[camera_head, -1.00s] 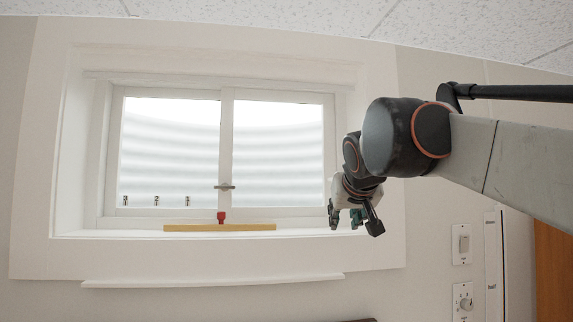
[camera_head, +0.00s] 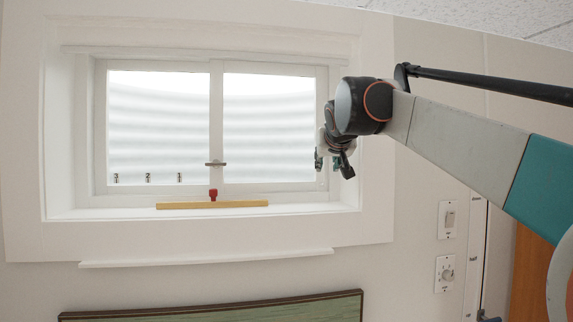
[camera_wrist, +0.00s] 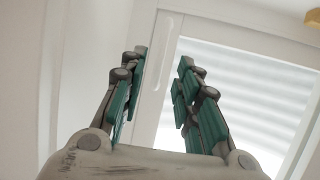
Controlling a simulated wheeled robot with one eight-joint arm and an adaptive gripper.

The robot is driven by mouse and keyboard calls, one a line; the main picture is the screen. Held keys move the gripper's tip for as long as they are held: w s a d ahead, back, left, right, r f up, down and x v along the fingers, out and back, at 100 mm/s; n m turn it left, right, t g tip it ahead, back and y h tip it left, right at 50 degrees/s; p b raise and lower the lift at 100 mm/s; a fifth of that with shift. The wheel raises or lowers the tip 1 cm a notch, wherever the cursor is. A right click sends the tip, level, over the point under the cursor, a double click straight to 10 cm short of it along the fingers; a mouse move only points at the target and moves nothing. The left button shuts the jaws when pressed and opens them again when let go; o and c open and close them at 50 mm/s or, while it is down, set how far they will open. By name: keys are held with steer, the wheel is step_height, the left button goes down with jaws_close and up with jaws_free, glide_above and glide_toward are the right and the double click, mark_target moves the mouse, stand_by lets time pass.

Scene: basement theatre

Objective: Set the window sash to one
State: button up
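The white window (camera_head: 216,125) has two framed panes side by side, with a metal latch (camera_head: 215,163) where they meet. The right sash (camera_head: 270,188) shows no clear gap at its frame. My gripper (camera_head: 333,163) is at the window's right edge, in front of the right stile and lower right corner. In the wrist view my gripper (camera_wrist: 162,58) has its fingers apart with nothing between them. Beyond the fingertips is a white stile with a long recessed slot (camera_wrist: 168,48). Whether the fingers touch the frame cannot be told.
A yellow wooden bar (camera_head: 235,205) with a red piece (camera_head: 213,195) lies on the sill. Several small metal fittings (camera_head: 148,178) sit low on the left pane. A light switch (camera_head: 449,220) and a dial (camera_head: 446,274) are on the wall. A green framed panel (camera_head: 230,309) is below.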

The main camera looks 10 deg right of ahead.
mark_target(326, 167)
steer(key=shift+x, duration=1.85)
jaws_close()
